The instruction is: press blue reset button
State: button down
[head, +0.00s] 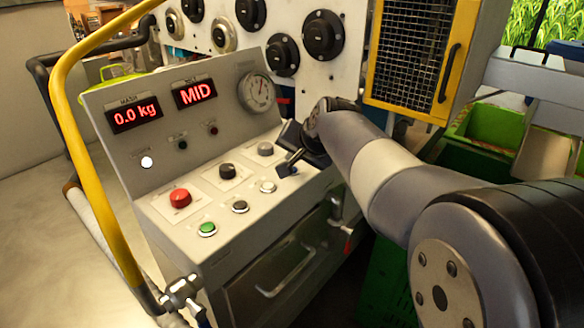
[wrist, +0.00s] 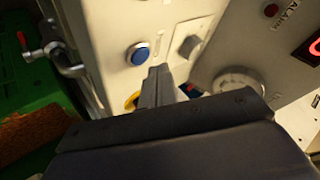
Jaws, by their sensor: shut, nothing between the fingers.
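The blue button (wrist: 138,54) shows in the wrist view as a round cap in a pale ring on the light panel. My gripper (wrist: 160,70) is shut and empty, its fingertips just right of and below the button in that picture. I cannot tell whether the fingertips touch the panel. In the head view my gripper (head: 288,167) is over the right end of the control desk (head: 165,217). A small blue patch shows by the fingers there, but I cannot tell whether it is the button.
The desk carries a red button (head: 180,198), a green button (head: 207,229), a black button (head: 239,206), a pale button (head: 268,187) and a grey knob (head: 265,149). A gauge (head: 257,92) and red displays (head: 135,113) stand behind. A yellow rail (head: 85,140) runs at left.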

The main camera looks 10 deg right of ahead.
jog(key=shift+r+p, duration=1.75)
jog(key=shift+r, duration=0.55)
